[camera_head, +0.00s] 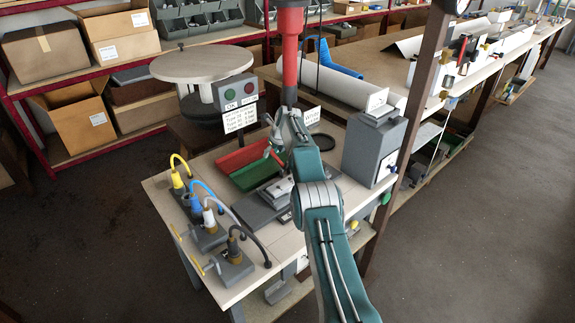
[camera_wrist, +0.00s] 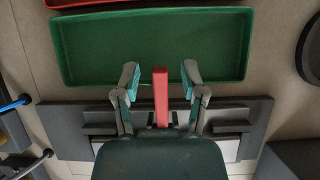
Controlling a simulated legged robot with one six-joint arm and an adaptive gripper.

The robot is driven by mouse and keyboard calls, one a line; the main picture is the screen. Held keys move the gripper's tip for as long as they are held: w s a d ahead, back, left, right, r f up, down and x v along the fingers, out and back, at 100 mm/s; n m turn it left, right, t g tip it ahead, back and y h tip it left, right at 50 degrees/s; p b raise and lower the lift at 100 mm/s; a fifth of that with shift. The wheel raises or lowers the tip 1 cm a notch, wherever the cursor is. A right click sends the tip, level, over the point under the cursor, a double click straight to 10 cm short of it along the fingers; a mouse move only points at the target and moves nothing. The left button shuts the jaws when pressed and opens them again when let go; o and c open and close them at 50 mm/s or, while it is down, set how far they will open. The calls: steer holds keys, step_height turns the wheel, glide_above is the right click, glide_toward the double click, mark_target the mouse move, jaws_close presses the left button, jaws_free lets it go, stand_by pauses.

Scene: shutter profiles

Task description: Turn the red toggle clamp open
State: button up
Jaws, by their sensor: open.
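The red toggle clamp handle (camera_wrist: 160,98) shows in the wrist view as an upright red bar above a dark grey fixture plate (camera_wrist: 70,115). My gripper (camera_wrist: 160,72) is open, with one finger on each side of the handle. A gap shows on both sides, and neither finger appears to touch it. The clamp's lower part is hidden behind my gripper body. In the head view my gripper (camera_head: 276,148) is over the workbench, above the fixture plate (camera_head: 252,207); the handle is hard to make out there.
A green tray (camera_wrist: 150,45) lies just beyond the fixture, with a red tray (camera_head: 240,158) behind it. Connectors with coloured cables (camera_head: 205,235) stand at the bench's left. A grey box (camera_head: 372,150) stands right of my arm. A red column (camera_head: 290,50) hangs above the bench.

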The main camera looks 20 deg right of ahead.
steer(key=shift+s+r+t, duration=0.15)
steer(key=shift+r+t, duration=0.15)
steer(key=shift+t, duration=0.1)
